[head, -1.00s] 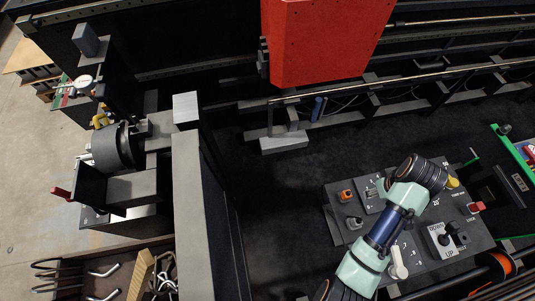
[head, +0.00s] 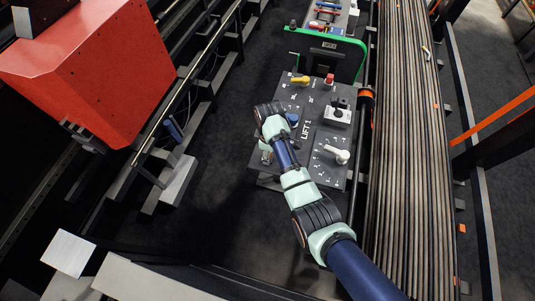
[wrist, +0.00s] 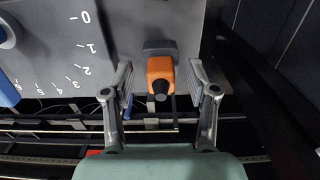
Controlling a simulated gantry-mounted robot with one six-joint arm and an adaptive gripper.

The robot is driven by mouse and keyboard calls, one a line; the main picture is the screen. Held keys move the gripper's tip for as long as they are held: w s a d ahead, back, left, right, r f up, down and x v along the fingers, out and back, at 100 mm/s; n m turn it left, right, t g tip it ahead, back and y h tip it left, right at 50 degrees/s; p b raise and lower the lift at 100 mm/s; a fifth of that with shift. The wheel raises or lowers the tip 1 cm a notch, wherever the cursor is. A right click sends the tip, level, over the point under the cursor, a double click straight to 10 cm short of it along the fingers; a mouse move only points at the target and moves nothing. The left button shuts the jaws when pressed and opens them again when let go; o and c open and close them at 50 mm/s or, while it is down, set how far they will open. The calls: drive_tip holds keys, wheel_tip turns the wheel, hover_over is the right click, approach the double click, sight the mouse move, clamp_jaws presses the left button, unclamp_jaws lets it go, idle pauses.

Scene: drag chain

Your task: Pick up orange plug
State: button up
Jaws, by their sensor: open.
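The orange plug (wrist: 160,73) is a small orange block with a dark round end. It sits at the edge of the dark grey control panel in front of a grey mount (wrist: 158,48). My gripper (wrist: 158,68) is open, with one finger on each side of the plug. A gap shows between the plug and each finger, so it is not gripped. In the head view my arm reaches over the left edge of the panel (head: 318,128); the plug and fingertips cannot be made out clearly there.
The panel carries a yellow knob (head: 300,80), a red knob (head: 328,80), a black switch (head: 337,116) and a white knob (head: 338,155). A green frame (head: 340,42) stands behind it. A bundle of long bars (head: 412,150) runs along its right. A red box (head: 95,65) is at upper left.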

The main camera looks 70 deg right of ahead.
drive_tip(key=shift+f, duration=0.3)
clamp_jaws()
drive_tip(key=shift+w+r, duration=0.1)
wheel_tip(320, 180, up, 10)
drive_tip(key=shift+f+p, duration=0.25)
drive_tip(key=shift+p, duration=0.05)
wheel_tip(320, 180, up, 10)
drive_tip(key=p, duration=0.9)
drive_tip(key=shift+r, duration=0.15)
